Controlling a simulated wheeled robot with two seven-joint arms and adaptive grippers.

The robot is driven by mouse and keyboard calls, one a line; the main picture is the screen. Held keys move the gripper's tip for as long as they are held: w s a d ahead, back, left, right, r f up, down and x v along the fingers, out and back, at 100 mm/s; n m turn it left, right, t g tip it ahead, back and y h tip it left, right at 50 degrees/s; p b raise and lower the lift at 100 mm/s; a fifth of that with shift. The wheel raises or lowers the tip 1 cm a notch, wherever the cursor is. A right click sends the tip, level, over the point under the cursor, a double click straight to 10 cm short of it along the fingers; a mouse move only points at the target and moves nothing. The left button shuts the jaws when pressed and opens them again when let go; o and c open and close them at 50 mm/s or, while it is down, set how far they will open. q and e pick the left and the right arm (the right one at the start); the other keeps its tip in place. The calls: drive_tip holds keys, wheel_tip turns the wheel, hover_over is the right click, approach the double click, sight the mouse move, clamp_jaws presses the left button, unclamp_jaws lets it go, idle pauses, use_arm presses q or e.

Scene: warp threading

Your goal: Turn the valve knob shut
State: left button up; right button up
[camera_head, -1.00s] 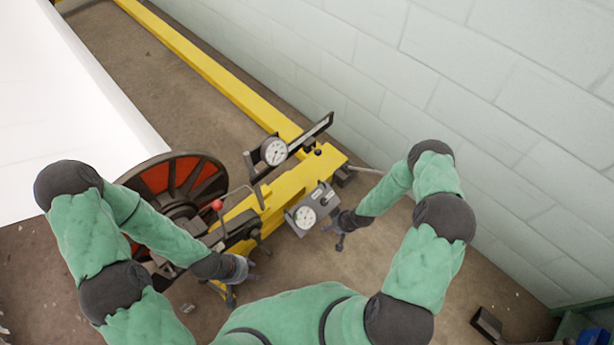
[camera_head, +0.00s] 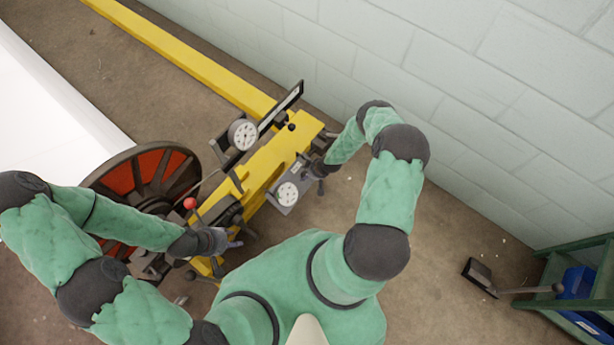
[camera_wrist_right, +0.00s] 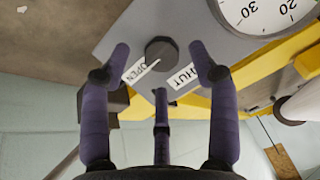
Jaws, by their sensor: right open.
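The valve knob (camera_wrist_right: 161,52) is a dark round knob on a grey panel (camera_wrist_right: 205,45) in the right wrist view. An OPEN label (camera_wrist_right: 138,70) and a SHUT label (camera_wrist_right: 184,77) flank it; a thin pale pointer lies on the OPEN side. My right gripper (camera_wrist_right: 159,68) is open, its purple fingers spread around the knob's position with gaps visible; whether they touch it is unclear. In the head view my right gripper (camera_head: 320,170) is at the right end of the grey gauge box (camera_head: 284,206). My left gripper (camera_head: 222,240) is away from the box; its finger state is unclear.
A yellow beam (camera_head: 185,55) carries a round gauge (camera_head: 242,134) and a red-ball lever (camera_head: 190,203). A red-and-black wheel (camera_head: 150,170) stands left. A block wall (camera_head: 450,90) rises behind.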

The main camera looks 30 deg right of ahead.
sight(305, 175)
drive_tip(key=shift+b+x, duration=0.45)
drive_tip(key=shift+x, duration=0.85)
drive_tip(key=c, duration=1.1)
drive_tip(key=shift+s, duration=0.1)
